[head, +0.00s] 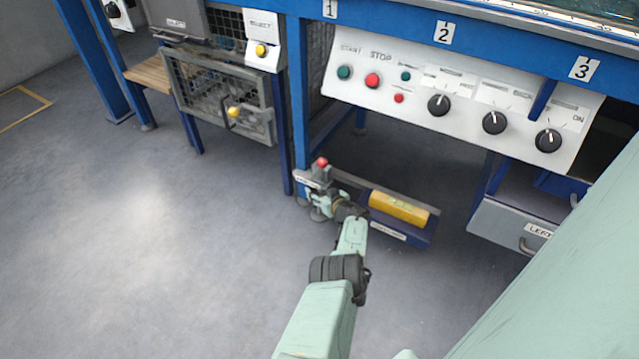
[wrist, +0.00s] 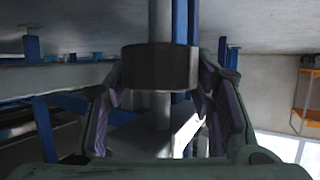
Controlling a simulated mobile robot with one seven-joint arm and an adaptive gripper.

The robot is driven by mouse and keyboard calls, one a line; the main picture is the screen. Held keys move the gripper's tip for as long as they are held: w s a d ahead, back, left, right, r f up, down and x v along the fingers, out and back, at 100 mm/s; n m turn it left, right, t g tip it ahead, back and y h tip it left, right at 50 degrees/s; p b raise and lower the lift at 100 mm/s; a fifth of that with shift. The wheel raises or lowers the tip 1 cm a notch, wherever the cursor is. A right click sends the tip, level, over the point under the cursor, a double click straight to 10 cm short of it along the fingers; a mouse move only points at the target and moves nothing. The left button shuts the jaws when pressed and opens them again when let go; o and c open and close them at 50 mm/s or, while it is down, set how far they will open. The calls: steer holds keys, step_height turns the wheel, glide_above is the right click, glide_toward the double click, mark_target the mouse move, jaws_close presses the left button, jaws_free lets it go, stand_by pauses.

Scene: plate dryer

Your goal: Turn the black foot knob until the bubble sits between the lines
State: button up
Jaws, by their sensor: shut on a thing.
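The black foot knob (wrist: 160,66) is a dark ring on a grey upright shaft (wrist: 160,22) in the wrist view. My gripper (wrist: 160,82) has one purple-padded finger on each side of the knob and is shut on it. In the head view my gripper (head: 325,200) is low down by the foot of a blue machine leg (head: 299,110). The knob cannot be made out there, hidden by my wrist and gripper. I cannot make out the bubble or its lines in either view.
A red ball-topped lever (head: 322,161) stands just above my gripper. A yellow roll on a blue pedal bar (head: 398,208) lies close on the right. The white control panel (head: 460,105) overhangs behind. The floor (head: 130,250) at left is clear.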

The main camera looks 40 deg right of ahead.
steer(key=o, duration=1.2)
steer(key=shift+p, duration=0.35)
